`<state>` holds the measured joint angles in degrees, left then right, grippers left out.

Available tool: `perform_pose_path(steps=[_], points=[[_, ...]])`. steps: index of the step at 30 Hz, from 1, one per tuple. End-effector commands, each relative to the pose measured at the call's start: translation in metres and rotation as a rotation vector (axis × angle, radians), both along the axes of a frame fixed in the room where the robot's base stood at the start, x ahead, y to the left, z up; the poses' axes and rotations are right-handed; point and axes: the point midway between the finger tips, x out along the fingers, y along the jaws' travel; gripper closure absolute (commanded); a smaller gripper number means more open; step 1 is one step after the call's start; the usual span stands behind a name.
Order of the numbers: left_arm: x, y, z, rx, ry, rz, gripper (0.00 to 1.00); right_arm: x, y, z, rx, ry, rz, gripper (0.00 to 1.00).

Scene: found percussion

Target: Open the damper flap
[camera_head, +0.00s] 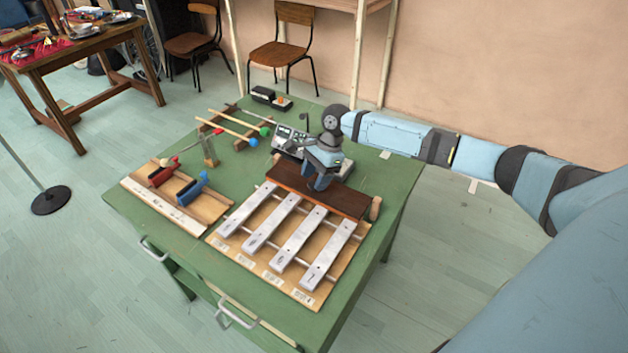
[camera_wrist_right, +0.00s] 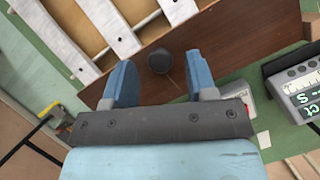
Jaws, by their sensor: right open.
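The damper flap (camera_head: 346,200) is a dark brown board lying behind the row of silver metal bars (camera_head: 290,230) on the green table. In the right wrist view the flap (camera_wrist_right: 235,45) carries a small dark round knob (camera_wrist_right: 160,61). My right gripper (camera_head: 318,184) is over the flap, pointing down, with its blue fingers apart. In the right wrist view the knob shows between the fingertips of the gripper (camera_wrist_right: 158,68); I cannot tell whether they touch it. The gripper hides the knob in the head view. My left gripper is not in view.
A grey device with a display (camera_head: 289,141) stands just behind the flap. A wooden board with red and blue clamps (camera_head: 178,199) lies to the left. Mallets (camera_head: 230,127) rest on a rack behind. The table's right edge (camera_head: 398,215) is clear.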

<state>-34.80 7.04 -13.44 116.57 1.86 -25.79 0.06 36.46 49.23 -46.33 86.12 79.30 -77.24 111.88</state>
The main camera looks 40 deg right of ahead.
Motion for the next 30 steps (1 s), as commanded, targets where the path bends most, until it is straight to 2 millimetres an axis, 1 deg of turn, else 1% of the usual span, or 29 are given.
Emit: perform_pose_path(steps=[1,4,13,14,15,17,18,20,26,30], points=[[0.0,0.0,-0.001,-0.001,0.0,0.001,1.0,0.0,0.002,-0.005,0.0,0.0,0.0,0.48],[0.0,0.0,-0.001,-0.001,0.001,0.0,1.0,0.0,0.004,-0.009,0.0,-0.001,0.0,0.48],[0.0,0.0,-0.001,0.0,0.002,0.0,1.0,0.0,0.004,-0.011,0.0,-0.001,0.0,0.48],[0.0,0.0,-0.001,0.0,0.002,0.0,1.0,0.0,0.004,-0.011,0.0,-0.001,0.0,0.55],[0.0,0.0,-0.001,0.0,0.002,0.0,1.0,0.0,0.004,-0.011,0.0,-0.001,0.0,0.64],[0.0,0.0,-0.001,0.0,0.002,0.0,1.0,0.0,0.004,-0.011,0.0,0.0,0.0,0.78],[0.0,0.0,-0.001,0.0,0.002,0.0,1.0,0.0,0.004,-0.011,0.0,0.0,0.0,0.87],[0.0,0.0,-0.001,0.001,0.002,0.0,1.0,0.0,0.004,-0.011,0.0,0.0,0.0,1.0],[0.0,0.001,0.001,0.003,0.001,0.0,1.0,0.001,0.004,-0.01,0.001,0.0,0.0,1.0],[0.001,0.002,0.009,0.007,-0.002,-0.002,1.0,0.007,0.004,-0.006,0.01,0.0,-0.001,1.0]])
